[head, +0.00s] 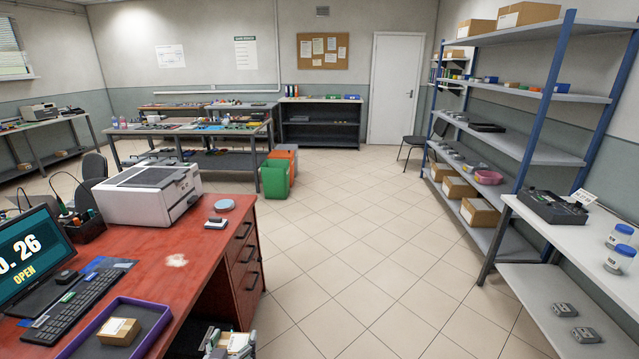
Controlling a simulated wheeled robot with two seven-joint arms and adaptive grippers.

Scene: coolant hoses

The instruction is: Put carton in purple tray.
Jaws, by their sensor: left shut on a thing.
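A small tan carton with a pale label (119,331) lies inside the purple tray (146,304), on the tray's dark floor. The tray is on the red desk at the bottom left of the head view. My left gripper (230,344) shows at the bottom edge, to the right of the tray and apart from it, beside the desk front. It is shut on a small pale thing that is mostly cut off, so I cannot tell what it is. My right gripper is not in view.
A keyboard (68,312) and monitor (30,262) stand left of the tray, and a printer (145,192) farther back on the desk. A shelf (535,150) with cartons and a pink bowl (488,177) is at right. The tiled floor between is clear.

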